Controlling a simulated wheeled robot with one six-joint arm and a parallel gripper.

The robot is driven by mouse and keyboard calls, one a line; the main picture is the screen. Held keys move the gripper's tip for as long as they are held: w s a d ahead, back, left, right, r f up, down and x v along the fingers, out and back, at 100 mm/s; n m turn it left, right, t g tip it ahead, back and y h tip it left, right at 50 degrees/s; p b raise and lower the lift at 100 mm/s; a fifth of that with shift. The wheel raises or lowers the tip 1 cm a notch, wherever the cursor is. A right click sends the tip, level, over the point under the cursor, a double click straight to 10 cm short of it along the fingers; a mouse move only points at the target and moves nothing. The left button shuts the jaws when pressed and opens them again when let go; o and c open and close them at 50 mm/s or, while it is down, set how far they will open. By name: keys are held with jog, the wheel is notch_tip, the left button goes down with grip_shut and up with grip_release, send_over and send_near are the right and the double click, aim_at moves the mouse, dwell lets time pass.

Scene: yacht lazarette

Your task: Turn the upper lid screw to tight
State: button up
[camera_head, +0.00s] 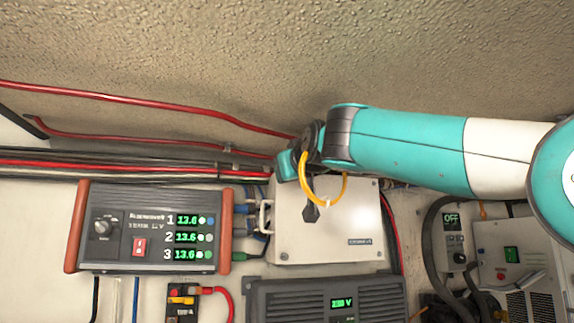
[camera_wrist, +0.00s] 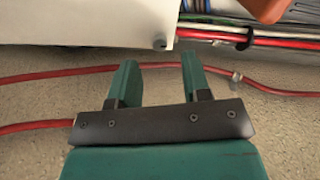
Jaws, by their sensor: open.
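The white box with a flat lid (camera_head: 350,225) is on the wall in the middle of the head view. In the wrist view, the box (camera_wrist: 75,22) fills the upper left. A small grey lid screw (camera_wrist: 160,44) shows at its corner. My gripper (camera_wrist: 160,63) is open and empty, its two teal fingers apart. The screw lies beyond the fingertips, roughly in line with the gap, and does not look touched. In the head view my gripper (camera_head: 287,165) covers the box's upper left corner, hiding that screw. The screw's slot direction is too small to tell.
A yellow cable loop (camera_head: 345,190) hangs in front of the lid near my wrist. Red cables (camera_head: 140,100) run along the wall above. A display unit with orange side handles (camera_head: 150,227) stands left of the box. A dark grey unit (camera_head: 290,300) sits below.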

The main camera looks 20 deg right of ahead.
jog(key=w+p, duration=0.1)
jog(key=w, duration=0.3)
jog(key=shift+s, duration=0.1)
grip_shut()
